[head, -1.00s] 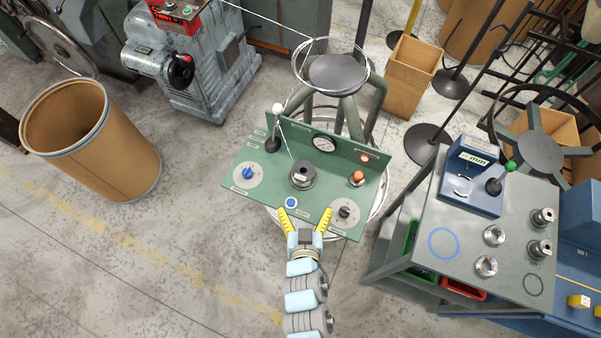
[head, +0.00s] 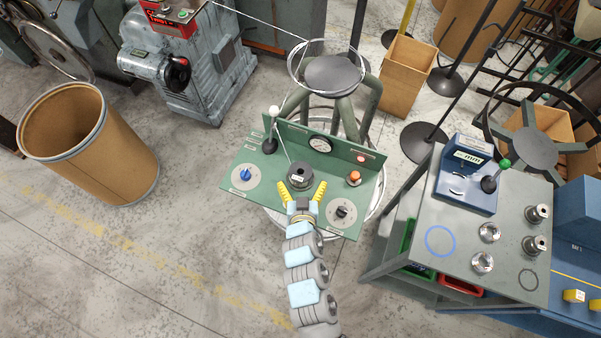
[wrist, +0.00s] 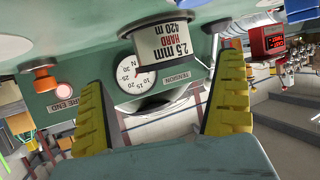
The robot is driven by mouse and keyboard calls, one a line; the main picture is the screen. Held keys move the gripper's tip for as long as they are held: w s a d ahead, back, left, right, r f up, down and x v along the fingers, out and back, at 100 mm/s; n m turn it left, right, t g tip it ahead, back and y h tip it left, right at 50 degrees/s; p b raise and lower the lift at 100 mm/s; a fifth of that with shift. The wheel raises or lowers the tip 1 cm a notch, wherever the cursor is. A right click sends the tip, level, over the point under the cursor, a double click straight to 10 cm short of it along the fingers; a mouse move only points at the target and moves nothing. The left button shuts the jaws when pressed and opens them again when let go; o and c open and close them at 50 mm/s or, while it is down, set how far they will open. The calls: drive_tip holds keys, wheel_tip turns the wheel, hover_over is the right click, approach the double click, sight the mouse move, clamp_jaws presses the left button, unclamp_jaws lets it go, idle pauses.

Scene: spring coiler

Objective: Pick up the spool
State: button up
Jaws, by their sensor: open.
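The spool (head: 300,177) is a dark, squat cylinder with a pale label, standing on the green control panel (head: 270,207). In the wrist view, the spool (wrist: 168,45) appears upside down with a label reading 2.5 mm HARD 420 m. My gripper (head: 301,190) is open, with its yellow fingers at the near side of the spool, one to each side. In the wrist view, the open gripper (wrist: 165,78) has the spool ahead between its fingers. No contact shows. The spool's far side is hidden.
A tension gauge (head: 320,144) and a white-tipped lever (head: 272,130) stand behind the spool. A blue knob (head: 245,174), an orange button (head: 354,176) and a black knob (head: 341,211) flank it. A grey cart (head: 405,235) stands right.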

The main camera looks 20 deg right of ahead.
sight(300, 172)
drive_tip(key=shift+w, duration=0.2)
drive_tip(key=shift+p+x, duration=0.45)
drive_tip(key=shift+x, duration=2.05)
drive_tip(key=shift+w+a+r, duration=0.1)
drive_tip(key=shift+a+r, duration=0.05)
drive_tip(key=shift+r, duration=0.05)
drive_tip(key=c, duration=1.3)
